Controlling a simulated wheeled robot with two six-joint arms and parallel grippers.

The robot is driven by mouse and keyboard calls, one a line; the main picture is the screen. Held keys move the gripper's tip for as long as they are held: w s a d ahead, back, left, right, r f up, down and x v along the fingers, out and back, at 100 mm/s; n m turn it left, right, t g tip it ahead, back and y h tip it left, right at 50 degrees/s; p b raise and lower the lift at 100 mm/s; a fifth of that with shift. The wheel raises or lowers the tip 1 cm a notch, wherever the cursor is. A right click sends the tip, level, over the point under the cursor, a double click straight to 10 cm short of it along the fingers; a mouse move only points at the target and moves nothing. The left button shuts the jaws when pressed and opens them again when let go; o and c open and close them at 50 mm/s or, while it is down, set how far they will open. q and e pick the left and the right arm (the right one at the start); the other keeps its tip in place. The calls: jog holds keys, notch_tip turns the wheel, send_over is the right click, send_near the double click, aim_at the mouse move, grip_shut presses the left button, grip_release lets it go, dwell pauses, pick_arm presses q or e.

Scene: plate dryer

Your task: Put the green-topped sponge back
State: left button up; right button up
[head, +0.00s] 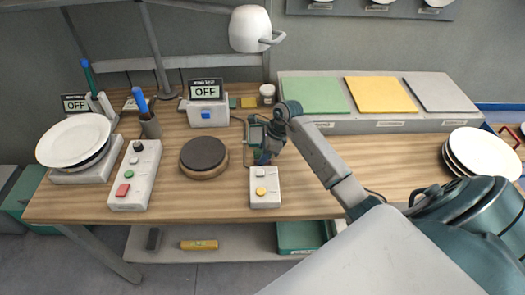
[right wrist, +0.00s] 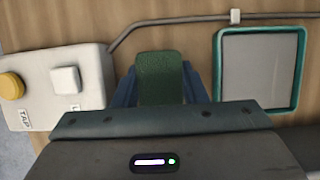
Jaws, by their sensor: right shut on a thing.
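My right gripper (head: 263,157) is over the table, just behind the white two-button box. In the right wrist view, the blue fingers of the right gripper (right wrist: 160,92) are shut on the green-topped sponge (right wrist: 160,75), with its green face showing. In the head view the sponge is mostly hidden by the gripper. A teal-rimmed grey tray (right wrist: 222,70) lies to the right of the sponge in the right wrist view, apart from it. My left gripper is not in view.
The white two-button box (head: 265,201) stands close to my right gripper. A dark round plate (head: 203,153) is to the left. A white switch box (head: 207,110) with an OFF sign stands behind. Plates (head: 482,152) are stacked at right. Bare wood lies right of the gripper.

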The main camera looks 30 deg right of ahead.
jog(key=shift+f+b, duration=0.2)
jog(key=shift+b, duration=0.15)
jog(key=o, duration=0.9)
jog(key=shift+r, duration=0.1)
jog(key=shift+r, duration=0.1)
jog(key=shift+r+p, duration=0.2)
jog(key=shift+p, duration=0.25)
jog(key=b+v, duration=0.5)
jog(key=v, duration=0.6)
jog(key=shift+s+d+r, duration=0.1)
jog(key=shift+d+r, duration=0.1)
jog(key=shift+r, duration=0.1)
